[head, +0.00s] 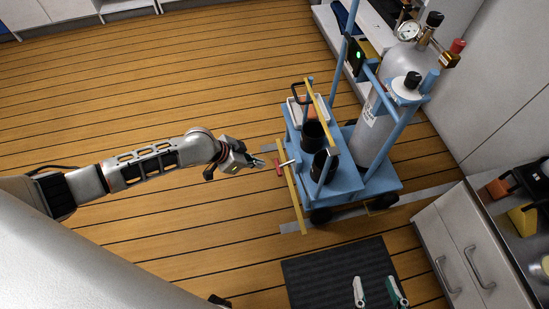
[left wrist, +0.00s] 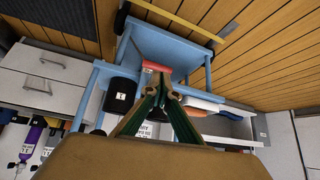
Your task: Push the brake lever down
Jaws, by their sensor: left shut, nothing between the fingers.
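The brake lever (head: 279,167) is a small red bar with a pale rod, low on the near-left side of the blue cart (head: 345,181). In the left wrist view its red part (left wrist: 156,66) shows just beyond my fingertips. My left gripper (head: 261,163) is shut and empty, just left of the lever; I cannot tell whether it touches it. Its closed green fingers also fill the middle of the left wrist view (left wrist: 159,94). The fingers of my right gripper (head: 377,282) show at the bottom of the head view, apart and empty, over the dark mat.
The cart carries a grey gas cylinder (head: 387,104), black cups (head: 313,136) and a yellow bar (head: 323,117). A dark mat (head: 318,270) lies in front. A white drawer cabinet (head: 465,254) stands at right. The wooden floor left of the cart is clear.

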